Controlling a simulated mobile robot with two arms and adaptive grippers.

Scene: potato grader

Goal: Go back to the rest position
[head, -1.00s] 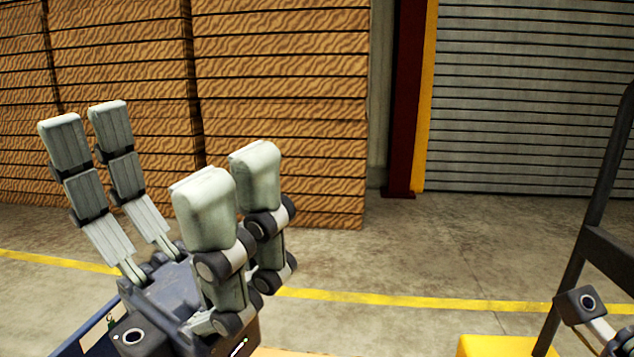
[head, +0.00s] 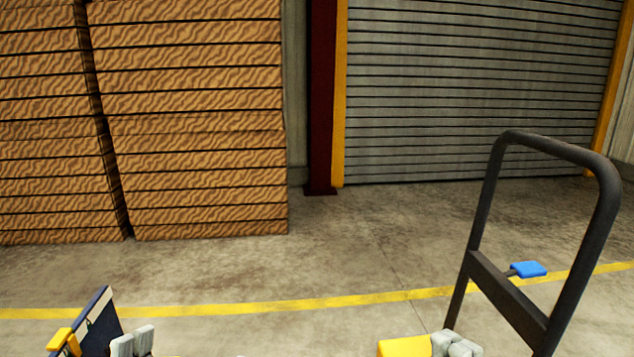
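Only the grey fingertips of my grippers show, along the bottom edge of the head view. My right gripper's tips (head: 456,345) are close together beside a yellow block and left of a black tubular frame. My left gripper's tips (head: 132,341) are at the lower left, beside a dark blue panel. The rest of both grippers is cut off below, so I cannot tell how wide either is open. I see nothing held at the visible tips.
The black frame (head: 484,219) rises at the right, with a blue pad (head: 528,269) near it. The yellow block (head: 404,347) and blue panel (head: 96,319) are low in view. Stacked brown crates (head: 200,160) and a grey shutter (head: 460,100) stand beyond open floor (head: 250,270).

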